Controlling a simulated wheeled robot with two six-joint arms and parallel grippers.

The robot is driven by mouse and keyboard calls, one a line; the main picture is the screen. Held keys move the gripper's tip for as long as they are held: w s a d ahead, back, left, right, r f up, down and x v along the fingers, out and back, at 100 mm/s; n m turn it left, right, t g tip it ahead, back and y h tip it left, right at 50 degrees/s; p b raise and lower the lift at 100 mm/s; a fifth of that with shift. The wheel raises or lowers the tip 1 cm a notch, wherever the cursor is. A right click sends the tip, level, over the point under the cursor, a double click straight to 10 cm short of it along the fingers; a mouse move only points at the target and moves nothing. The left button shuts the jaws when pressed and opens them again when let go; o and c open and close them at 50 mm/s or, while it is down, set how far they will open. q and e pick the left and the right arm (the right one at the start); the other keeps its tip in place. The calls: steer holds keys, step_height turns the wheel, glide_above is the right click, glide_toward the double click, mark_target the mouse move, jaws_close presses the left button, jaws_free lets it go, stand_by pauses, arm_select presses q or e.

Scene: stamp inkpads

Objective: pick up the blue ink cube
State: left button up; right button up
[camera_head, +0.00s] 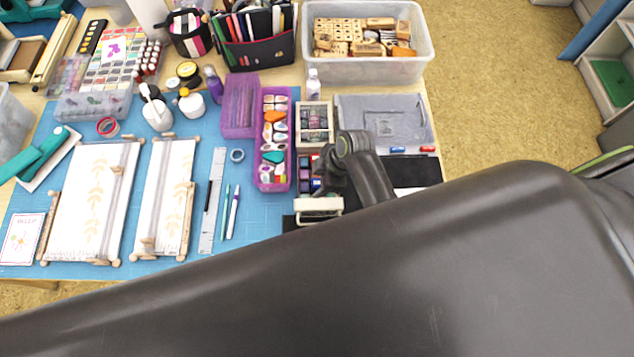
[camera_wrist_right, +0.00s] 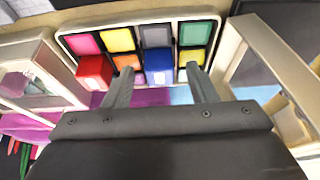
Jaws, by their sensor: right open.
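The blue ink cube (camera_wrist_right: 158,66) rests on the multi-colour inkpad tray (camera_wrist_right: 108,22) in the right wrist view, with a pale top face. My right gripper (camera_wrist_right: 159,72) is open, its two fingertips left and right of the cube with gaps on both sides. It holds nothing. A red cube (camera_wrist_right: 94,70) stands left of the left finger. My left gripper is not in view.
Cream-framed holders flank the tray, one at left (camera_wrist_right: 25,75) and one at right (camera_wrist_right: 280,75). A purple case (camera_head: 275,180) lies left of the tray in the head view. A bin of wooden stamps (camera_head: 420,60) stands at the back. My dark arm covers the front right.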

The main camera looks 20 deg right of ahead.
steer(key=shift+c, duration=0.3)
steer(key=c, duration=1)
step_height(320, 180, up, 10)
steer(key=shift+b, duration=0.4)
steer(key=o, duration=0.4)
steer(key=shift+c, duration=1.4)
